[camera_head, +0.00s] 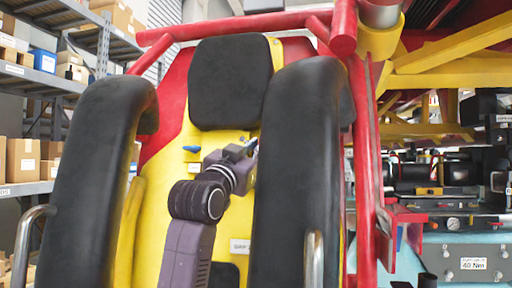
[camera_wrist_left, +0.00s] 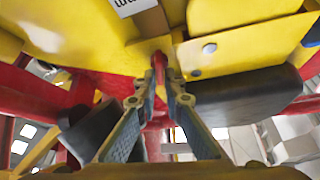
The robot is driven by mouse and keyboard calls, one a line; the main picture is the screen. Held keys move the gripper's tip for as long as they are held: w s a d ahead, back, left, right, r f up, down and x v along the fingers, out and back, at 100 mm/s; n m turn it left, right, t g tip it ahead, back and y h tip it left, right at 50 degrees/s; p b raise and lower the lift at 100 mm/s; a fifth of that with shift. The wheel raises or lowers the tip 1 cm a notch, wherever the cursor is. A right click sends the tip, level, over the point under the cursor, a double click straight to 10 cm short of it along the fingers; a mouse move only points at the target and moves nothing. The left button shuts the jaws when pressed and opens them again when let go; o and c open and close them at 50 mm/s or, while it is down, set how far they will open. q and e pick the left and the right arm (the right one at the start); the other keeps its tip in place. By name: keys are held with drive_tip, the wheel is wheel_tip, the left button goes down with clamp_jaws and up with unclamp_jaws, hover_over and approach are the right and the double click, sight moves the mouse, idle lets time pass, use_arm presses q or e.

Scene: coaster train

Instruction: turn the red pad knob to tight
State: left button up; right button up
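In the left wrist view, a red rod-like part (camera_wrist_left: 159,66), possibly the red pad knob, shows between the fingertips of my left gripper (camera_wrist_left: 166,80). The fingers stand on both sides of it with a narrow gap; whether they touch it is not clear. In the head view, my grey-purple arm rises from the bottom, left of centre, and its gripper end (camera_head: 243,152) is over the yellow seat back, beside the right black restraint. The knob cannot be made out in the head view. My right gripper is not seen.
Two thick black restraints (camera_head: 90,165) (camera_head: 296,180) flank the yellow seat back (camera_head: 160,230), below a black headrest (camera_head: 229,82). A small blue handle (camera_head: 191,149) is left of my arm. Red frame tubes (camera_head: 368,150) stand at right; shelves with boxes (camera_head: 22,160) at left.

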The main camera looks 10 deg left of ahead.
use_arm(q)
clamp_jaws()
drive_tip(key=shift+m+h, duration=0.4)
drive_tip(key=shift+a+r+m+g+h, duration=0.1)
drive_tip(key=shift+m+g+h, duration=1.1)
drive_tip(key=shift+m, duration=1.65)
drive_tip(key=shift+r+m+g+h, duration=0.1)
drive_tip(key=shift+m+g+h, duration=0.35)
drive_tip(key=shift+m+g, duration=1.9)
drive_tip(key=shift+a+m+g+h, duration=0.1)
drive_tip(key=shift+m+g+h, duration=0.8)
drive_tip(key=shift+m, duration=2.5)
drive_tip(key=o, duration=0.5)
unclamp_jaws()
drive_tip(key=shift+w+d, duration=0.1)
drive_tip(key=shift+o, duration=0.2)
